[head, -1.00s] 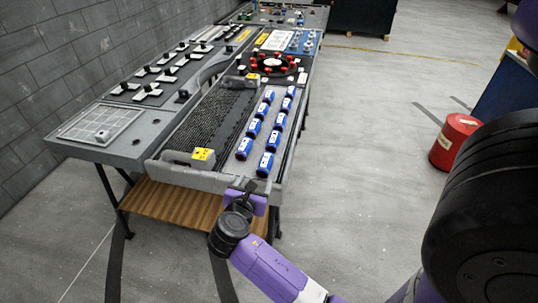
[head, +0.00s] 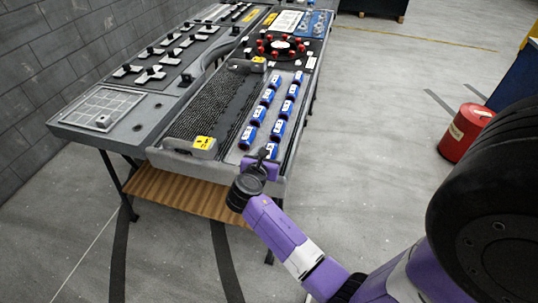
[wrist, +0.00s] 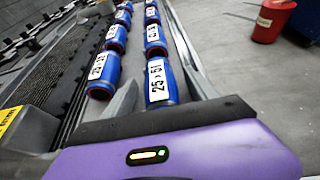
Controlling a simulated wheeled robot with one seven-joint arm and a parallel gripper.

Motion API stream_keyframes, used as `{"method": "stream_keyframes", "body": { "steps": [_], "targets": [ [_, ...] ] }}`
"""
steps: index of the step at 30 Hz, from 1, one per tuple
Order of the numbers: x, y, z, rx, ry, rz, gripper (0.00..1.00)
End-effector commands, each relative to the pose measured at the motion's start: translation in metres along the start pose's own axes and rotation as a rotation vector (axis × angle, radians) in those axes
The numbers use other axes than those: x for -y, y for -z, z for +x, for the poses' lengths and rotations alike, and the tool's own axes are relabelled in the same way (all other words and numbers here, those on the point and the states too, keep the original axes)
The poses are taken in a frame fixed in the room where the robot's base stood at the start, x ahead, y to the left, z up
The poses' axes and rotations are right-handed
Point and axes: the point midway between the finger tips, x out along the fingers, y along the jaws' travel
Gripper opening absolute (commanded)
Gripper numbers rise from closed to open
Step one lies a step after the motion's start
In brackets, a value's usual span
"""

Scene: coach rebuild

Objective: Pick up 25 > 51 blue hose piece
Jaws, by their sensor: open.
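The blue hose piece labelled 25 > 51 (wrist: 158,82) is the nearest one of the right row in the wrist view. It lies lengthwise, label up. In the head view the nearest piece of that row (head: 271,150) is partly hidden by my gripper (head: 264,156). My gripper is open at the near end of the tray. In the wrist view its grey fingers extend on the left and right of the 25 > 51 piece, which shows between them; I cannot tell whether they touch it. The piece's near end is hidden by the gripper body.
Several similar blue pieces lie in two rows beyond; the nearest left one (wrist: 104,74) is close to the left finger. A dark ribbed strip (head: 215,108) and a grey block with a yellow label (head: 204,143) are on the left. A red drum (head: 466,132) stands on the floor.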

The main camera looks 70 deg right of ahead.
Motion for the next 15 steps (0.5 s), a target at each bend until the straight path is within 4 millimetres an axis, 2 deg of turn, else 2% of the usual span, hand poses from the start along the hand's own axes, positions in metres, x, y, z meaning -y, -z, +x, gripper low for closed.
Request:
{"method": "stream_keyframes", "body": {
  "steps": [8, 15],
  "targets": [
    [0.0003, 0.0004, 0.0040, -0.001, 0.000, 0.000, 0.67],
    [0.0002, 0.0004, 0.0038, 0.000, 0.000, 0.000, 0.22]
  ]
}}
